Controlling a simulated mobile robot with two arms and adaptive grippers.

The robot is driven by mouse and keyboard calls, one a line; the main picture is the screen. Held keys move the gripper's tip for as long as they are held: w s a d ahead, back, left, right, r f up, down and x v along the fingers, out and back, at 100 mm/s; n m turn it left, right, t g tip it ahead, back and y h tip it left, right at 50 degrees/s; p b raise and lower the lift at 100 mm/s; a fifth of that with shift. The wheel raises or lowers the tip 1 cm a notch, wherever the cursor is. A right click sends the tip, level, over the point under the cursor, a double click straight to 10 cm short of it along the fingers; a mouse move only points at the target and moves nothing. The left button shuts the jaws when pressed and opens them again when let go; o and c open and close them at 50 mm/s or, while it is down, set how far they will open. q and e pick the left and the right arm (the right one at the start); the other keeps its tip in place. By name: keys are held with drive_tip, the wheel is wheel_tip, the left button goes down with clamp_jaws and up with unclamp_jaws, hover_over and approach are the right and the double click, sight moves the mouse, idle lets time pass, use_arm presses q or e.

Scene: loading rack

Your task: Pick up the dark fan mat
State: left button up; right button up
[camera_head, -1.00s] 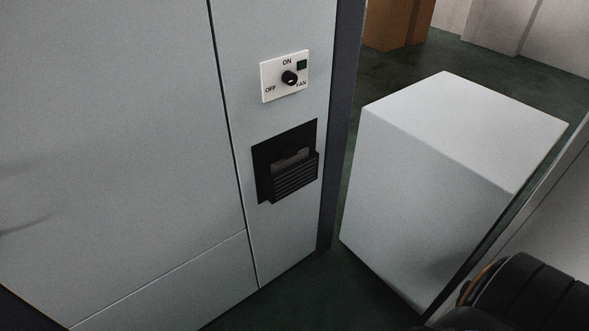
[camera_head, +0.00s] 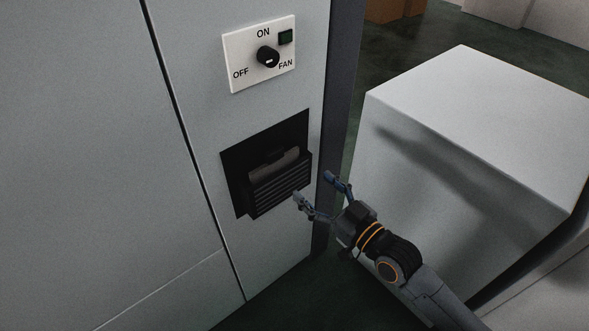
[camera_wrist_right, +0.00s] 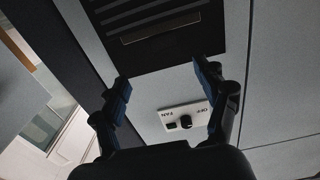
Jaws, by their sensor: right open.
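A dark grey, flat piece, which looks like the fan mat (camera_head: 274,163), sits in the slatted black holder (camera_head: 277,185) in a recess of the grey cabinet wall. Only its upper part shows above the slats; the rest is hidden. My right gripper (camera_head: 314,188) is open and empty, just right of the holder and apart from it. In the right wrist view, my open fingers (camera_wrist_right: 162,80) point toward the slatted holder (camera_wrist_right: 152,12) at the top, where a pale strip shows. My left gripper is not in view.
A white switch panel (camera_head: 240,52) with an ON/OFF FAN knob (camera_head: 268,57) is above the recess. A large white box (camera_head: 480,110) stands to the right, behind my right arm. Green floor (camera_head: 285,296) shows between the cabinet and the box.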

approach(277, 158)
drive_tip(key=x, duration=0.3)
drive_tip(key=shift+w+a+r, duration=0.2)
drive_tip(key=shift+w+a, duration=0.2)
drive_tip(key=shift+w, duration=0.45)
drive_tip(key=x, duration=0.3)
drive_tip(key=shift+w+a+f+p, duration=0.15)
drive_tip(key=shift+a+p, duration=0.15)
drive_tip(key=shift+a, duration=0.05)
drive_tip(key=shift+w+a, duration=0.3)
drive_tip(key=shift+w, duration=0.1)
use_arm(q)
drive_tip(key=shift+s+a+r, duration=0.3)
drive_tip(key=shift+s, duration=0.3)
use_arm(e)
drive_tip(key=shift+s, duration=0.1)
drive_tip(key=c, duration=1.4)
